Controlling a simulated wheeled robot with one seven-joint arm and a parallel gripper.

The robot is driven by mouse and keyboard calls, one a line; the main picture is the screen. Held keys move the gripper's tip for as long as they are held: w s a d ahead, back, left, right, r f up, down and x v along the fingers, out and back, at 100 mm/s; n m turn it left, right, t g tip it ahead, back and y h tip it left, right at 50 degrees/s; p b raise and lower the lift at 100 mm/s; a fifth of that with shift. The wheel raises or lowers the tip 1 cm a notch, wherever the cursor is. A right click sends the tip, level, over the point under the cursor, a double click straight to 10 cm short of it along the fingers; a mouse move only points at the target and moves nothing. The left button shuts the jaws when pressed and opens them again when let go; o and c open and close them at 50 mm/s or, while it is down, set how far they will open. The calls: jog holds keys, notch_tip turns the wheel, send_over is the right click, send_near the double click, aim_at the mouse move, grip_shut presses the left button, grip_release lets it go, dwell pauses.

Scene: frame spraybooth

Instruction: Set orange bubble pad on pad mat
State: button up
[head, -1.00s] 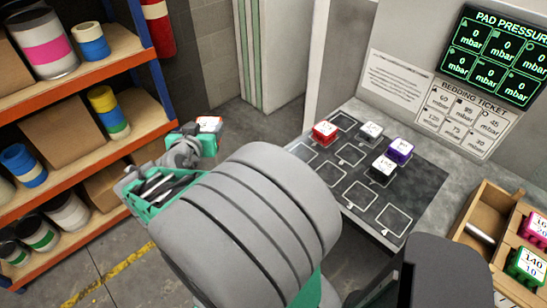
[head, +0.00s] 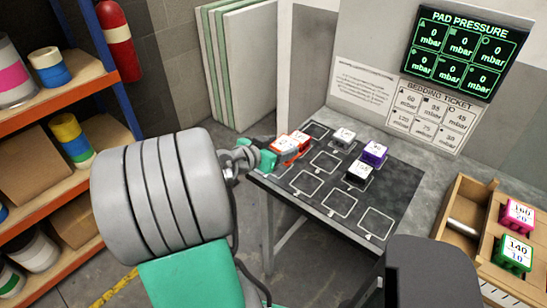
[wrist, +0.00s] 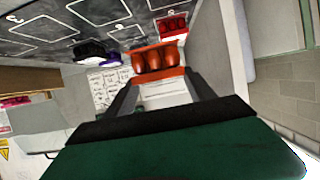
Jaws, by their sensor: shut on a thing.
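The orange bubble pad (head: 286,145) is between my gripper's fingers at the left edge of the pad mat (head: 336,184) in the head view. In the wrist view the pad (wrist: 158,61) shows orange bubbles between the fingertips. My gripper (head: 276,150) is shut on it. The mat (wrist: 62,42) is dark with white outlined squares. Whether the pad touches the mat cannot be told. A red pad (head: 301,137) sits just beyond the orange one and is partly hidden by it; it also shows in the wrist view (wrist: 172,25).
A white-grey pad (head: 343,137), a purple pad (head: 374,153) and a black pad (head: 359,173) stand on the mat. Front squares are empty. A wooden tray (head: 455,215) with pink (head: 517,215) and green (head: 514,252) pads is at right. Shelves (head: 70,98) stand at left.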

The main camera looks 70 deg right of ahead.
jog(key=w+d+f, duration=0.1)
jog(key=f, duration=0.1)
jog(key=w+d+f, duration=0.1)
jog(key=f, duration=0.1)
jog(key=w+d+f, duration=0.1)
jog(key=d+f, duration=0.1)
notch_tip(320, 180, down, 2)
jog(key=shift+w+f+p, duration=0.15)
jog(key=shift+f+p, duration=0.1)
jog(key=shift+p, duration=0.3)
jog(key=shift+f, duration=0.3)
jog(key=shift+f, duration=0.1)
jog(key=shift+f+b, duration=0.15)
jog(key=shift+b, duration=0.15)
jog(key=o, duration=1.4)
